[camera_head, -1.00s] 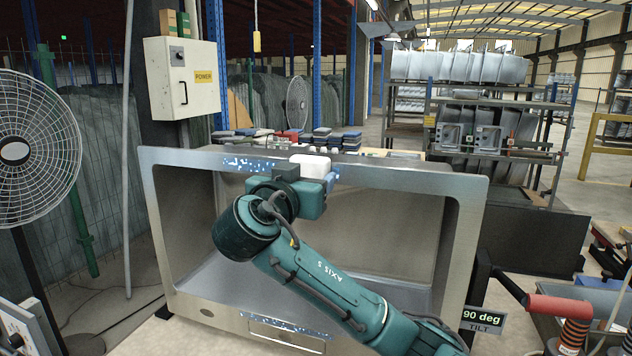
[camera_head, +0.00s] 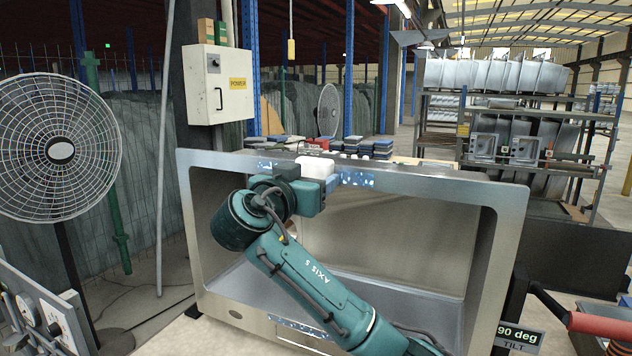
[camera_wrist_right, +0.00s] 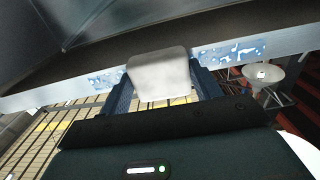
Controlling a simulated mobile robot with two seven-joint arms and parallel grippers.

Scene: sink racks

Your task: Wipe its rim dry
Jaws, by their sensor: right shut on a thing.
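The grey metal sink (camera_head: 450,185) stands tipped on its side with its opening toward me. A sign beside it reads "90 deg TILT". My right gripper (camera_head: 300,176) is at the sink's top rim and is shut on a white pad (camera_head: 315,167). The pad lies against the rim. Blue-white wet patches show on the rim left of the pad (camera_head: 267,165), right of it (camera_head: 356,180) and along the bottom rim (camera_head: 290,324). In the wrist view the pad (camera_wrist_right: 160,75) sits between the fingers, with wet patches on both sides. My left gripper is out of view.
A fan (camera_head: 60,150) stands at the left, above a gauge panel (camera_head: 40,315). A power box (camera_head: 217,85) hangs behind the sink. Stacked blocks (camera_head: 360,147) lie behind the top rim. A red-handled tool (camera_head: 590,322) is at the lower right.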

